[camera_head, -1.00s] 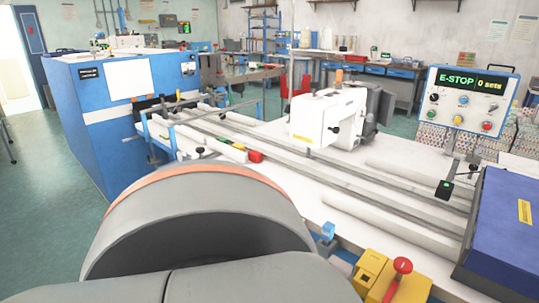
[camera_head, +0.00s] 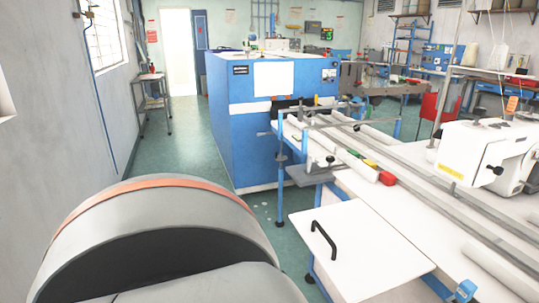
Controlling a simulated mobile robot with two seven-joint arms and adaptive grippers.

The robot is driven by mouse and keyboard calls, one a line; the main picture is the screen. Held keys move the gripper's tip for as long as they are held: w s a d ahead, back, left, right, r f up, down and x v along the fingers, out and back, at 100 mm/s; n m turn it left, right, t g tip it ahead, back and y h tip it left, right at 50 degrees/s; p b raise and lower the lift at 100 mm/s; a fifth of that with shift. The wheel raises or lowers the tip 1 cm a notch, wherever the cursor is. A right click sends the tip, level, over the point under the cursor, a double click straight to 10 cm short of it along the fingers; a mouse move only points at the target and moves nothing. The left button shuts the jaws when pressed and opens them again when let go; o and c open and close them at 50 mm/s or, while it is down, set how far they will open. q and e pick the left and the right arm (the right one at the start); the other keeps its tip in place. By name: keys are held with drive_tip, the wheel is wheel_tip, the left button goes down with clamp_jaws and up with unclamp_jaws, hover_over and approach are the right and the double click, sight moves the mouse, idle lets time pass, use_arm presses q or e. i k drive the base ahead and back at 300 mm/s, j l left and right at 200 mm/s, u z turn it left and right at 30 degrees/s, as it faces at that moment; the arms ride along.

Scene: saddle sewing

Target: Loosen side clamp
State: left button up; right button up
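Neither of my grippers is in view; only a large grey part of my own arm fills the lower left. A black knob (camera_head: 331,159) stands at the near left end of the long rails on the white sewing table (camera_head: 375,215). A blue clamp-like block (camera_head: 466,290) sits at the table's front edge, at the bottom right. I cannot tell which of these is the side clamp, or whether it is tight.
A white panel with a black handle (camera_head: 323,240) juts out at the table's near left. A blue cabinet (camera_head: 275,105) stands behind the table. A white sewing machine (camera_head: 485,152) is at the right. The floor (camera_head: 170,150) left of the cabinet is clear.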

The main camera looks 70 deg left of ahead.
sight(329, 159)
drive_tip(key=u, duration=1.6)
drive_tip(key=i+j+z, duration=0.1)
drive_tip(key=z, duration=0.25)
drive_tip(key=i+j+z, duration=0.1)
drive_tip(key=z, duration=0.25)
drive_tip(key=j+z, duration=0.25)
drive_tip(key=z, duration=0.15)
drive_tip(key=i+j+z, duration=0.1)
drive_tip(key=j+z, duration=0.15)
drive_tip(key=j, duration=0.2)
drive_tip(key=i+j+z, duration=0.2)
drive_tip(key=j, duration=0.25)
drive_tip(key=k+j+z, duration=0.1)
drive_tip(key=j+z, duration=0.15)
drive_tip(key=j, duration=1.7)
